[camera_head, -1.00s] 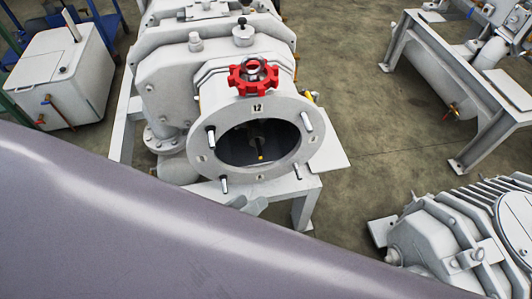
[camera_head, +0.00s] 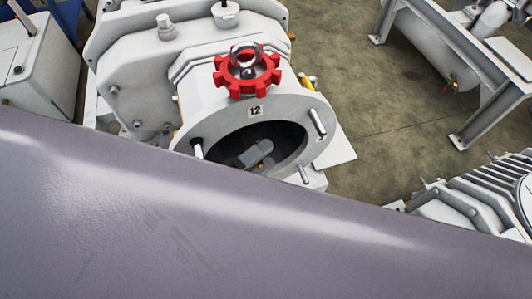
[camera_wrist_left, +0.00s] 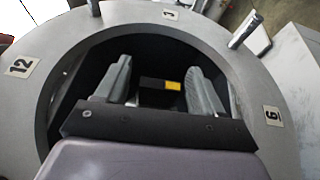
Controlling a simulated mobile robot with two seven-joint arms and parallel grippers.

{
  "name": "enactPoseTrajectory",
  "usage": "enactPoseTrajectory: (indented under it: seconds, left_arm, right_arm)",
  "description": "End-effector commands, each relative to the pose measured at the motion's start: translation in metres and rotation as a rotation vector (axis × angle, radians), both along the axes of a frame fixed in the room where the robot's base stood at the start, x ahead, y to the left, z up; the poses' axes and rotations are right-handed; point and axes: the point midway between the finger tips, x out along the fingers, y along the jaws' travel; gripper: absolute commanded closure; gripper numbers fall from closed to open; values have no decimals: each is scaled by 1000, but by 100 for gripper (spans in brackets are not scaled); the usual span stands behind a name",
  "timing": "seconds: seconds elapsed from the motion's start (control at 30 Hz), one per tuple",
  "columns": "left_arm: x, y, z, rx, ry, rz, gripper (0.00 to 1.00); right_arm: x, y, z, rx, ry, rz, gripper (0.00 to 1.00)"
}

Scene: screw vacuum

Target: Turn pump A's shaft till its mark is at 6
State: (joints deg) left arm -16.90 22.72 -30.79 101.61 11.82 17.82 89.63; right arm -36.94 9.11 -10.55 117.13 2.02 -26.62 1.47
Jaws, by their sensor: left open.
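Pump A's round end flange (camera_head: 193,140) carries a 12 plate (camera_head: 256,111) at its top in the head view. In the left wrist view the flange (camera_wrist_left: 60,30) shows the 12 plate (camera_wrist_left: 20,65) at left and a 6 plate (camera_wrist_left: 272,116) at right. The dark shaft end (camera_wrist_left: 150,90) sits inside the opening, its yellow mark (camera_wrist_left: 173,86) on the side toward the 6. My left gripper (camera_wrist_left: 160,85) is open, with its grey fingers on either side of the shaft end and gaps visible. In the head view the gripper (camera_head: 257,153) is partly inside the opening. My right gripper is not in view.
Metal studs (camera_head: 317,122) stick out of the flange. My arm covers the flange's lower part in the head view. A metal frame (camera_head: 440,60) and a finned machine (camera_head: 470,205) stand to the right, with bare floor between.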

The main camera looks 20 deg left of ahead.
Motion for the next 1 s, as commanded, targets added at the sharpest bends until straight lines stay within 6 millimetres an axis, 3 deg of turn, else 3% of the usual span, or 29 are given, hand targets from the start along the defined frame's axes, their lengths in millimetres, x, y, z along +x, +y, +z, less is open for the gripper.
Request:
enactPoseTrajectory:
  seconds: [0.4, 0.43, 0.57, 0.6, 1.0]
  left_arm:
    - [10, -7, 0, 1, 1, -1, 32]
    - [10, -7, 0, 1, 1, -1, 35]
    - [10, -7, 1, 1, 0, -1, 78]
    - [10, -7, 0, 1, 0, -1, 83]
    - [10, -7, 3, 45, 29, 0, 83]
  right_arm:
    - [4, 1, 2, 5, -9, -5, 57]
    - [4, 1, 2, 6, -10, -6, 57]
    - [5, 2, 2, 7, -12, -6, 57]
    - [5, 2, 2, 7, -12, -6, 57]
    - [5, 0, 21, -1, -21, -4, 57]
